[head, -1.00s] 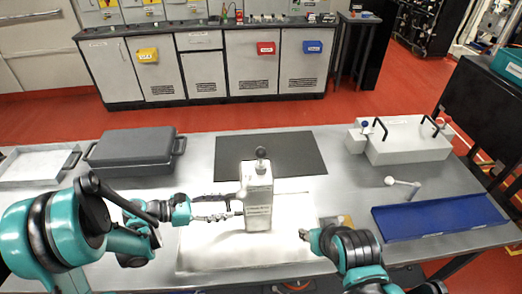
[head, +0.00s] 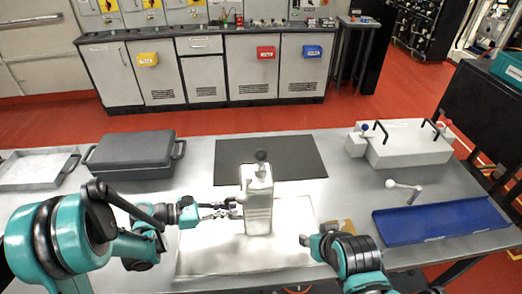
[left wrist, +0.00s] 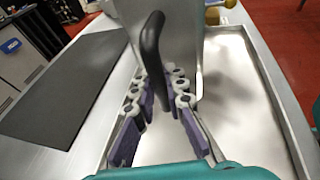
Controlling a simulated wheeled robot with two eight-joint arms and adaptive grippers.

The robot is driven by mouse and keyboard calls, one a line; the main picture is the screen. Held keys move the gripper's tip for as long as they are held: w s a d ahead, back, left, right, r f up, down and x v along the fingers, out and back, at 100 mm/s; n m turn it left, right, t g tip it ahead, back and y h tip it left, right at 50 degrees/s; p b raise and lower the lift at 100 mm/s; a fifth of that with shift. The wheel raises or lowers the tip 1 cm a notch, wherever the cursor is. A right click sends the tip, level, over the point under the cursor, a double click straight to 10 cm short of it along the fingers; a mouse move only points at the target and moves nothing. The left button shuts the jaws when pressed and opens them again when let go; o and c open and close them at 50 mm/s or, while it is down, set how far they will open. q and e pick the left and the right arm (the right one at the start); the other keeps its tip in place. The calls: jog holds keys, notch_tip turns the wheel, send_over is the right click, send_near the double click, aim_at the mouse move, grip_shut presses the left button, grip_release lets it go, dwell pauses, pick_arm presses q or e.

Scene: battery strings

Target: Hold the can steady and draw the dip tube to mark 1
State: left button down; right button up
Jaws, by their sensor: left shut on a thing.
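The can (head: 258,212) is a pale, tall box standing upright on a shallow white tray (head: 200,255). A dark round knob (head: 261,156) stands on a short neck on its top. My left gripper (head: 236,207) comes from the left and is shut on the can's dark handle. In the left wrist view its fingers (left wrist: 160,98) lie on both sides of the curved black handle (left wrist: 151,45), against the grey can wall (left wrist: 181,50). My right gripper (head: 304,241) is right of the can, apart from it; its jaws are too small to read. No tube marks are legible.
A dark mat (head: 290,160) lies behind the can. A grey lidded case (head: 130,152) and a metal tray (head: 35,168) are at left. A pale block with handles (head: 405,145), a small white lever (head: 404,187) and a blue tray (head: 440,219) are at right.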

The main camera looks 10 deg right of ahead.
jog(key=shift+f+b, duration=0.3)
jog(key=shift+f, duration=0.05)
dwell(0.5)
dwell(1.1)
jog(key=shift+o, duration=0.9)
jog(key=n+g, duration=0.5)
jog(key=n, duration=1.1)
send_near(256, 153)
jog(key=f, duration=0.3)
jog(key=w+f, duration=0.1)
jog(key=f, duration=0.3)
jog(key=w+f, duration=0.1)
jog(key=f, duration=0.2)
jog(key=shift+f, duration=0.25)
grip_shut()
